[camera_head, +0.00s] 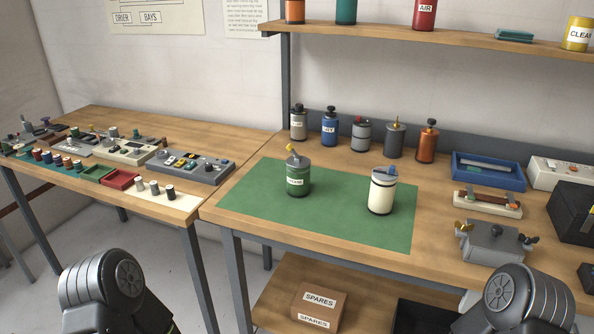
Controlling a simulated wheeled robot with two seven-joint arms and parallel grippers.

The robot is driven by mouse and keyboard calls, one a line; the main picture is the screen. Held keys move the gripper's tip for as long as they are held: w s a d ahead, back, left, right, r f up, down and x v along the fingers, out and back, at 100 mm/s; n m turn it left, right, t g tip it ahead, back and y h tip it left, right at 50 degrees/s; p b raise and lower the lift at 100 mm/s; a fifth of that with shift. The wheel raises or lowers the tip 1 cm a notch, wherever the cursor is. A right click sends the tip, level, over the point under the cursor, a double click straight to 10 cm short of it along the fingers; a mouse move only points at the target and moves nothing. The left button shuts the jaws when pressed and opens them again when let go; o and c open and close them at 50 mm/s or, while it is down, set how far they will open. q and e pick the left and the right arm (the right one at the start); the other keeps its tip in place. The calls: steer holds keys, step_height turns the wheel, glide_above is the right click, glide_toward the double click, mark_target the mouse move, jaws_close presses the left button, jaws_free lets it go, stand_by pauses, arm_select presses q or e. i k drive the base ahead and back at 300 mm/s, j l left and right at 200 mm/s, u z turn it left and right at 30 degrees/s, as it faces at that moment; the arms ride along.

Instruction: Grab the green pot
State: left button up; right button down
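The green pot (298,181) is a small dark green cylinder with a white label, a grey top and a yellow knob. It stands upright on the left part of a green mat (335,219) on the right-hand workbench. A cream pot (381,197) with a grey top and a blue knob stands on the mat to its right. Parts of my two arms show low in the picture, at the lower left and lower right, both apart from the pots. Neither gripper's fingers are in view.
Several pots, including a blue one (330,127) and an orange one (427,142), stand in a row behind the mat. A blue tray (487,171) and a grey box (493,243) are at the right. The mat's front is clear. A shelf (430,36) hangs above.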

mark_target(298, 170)
steer(key=i+j, duration=0.1)
steer(key=j, duration=0.2)
steer(key=i+j, duration=0.1)
steer(key=j, duration=0.15)
steer(key=i+j+z, duration=0.2)
steer(key=j, duration=0.2)
steer(key=z, duration=1.65)
steer(key=k+l, duration=0.05)
steer(key=l, duration=0.05)
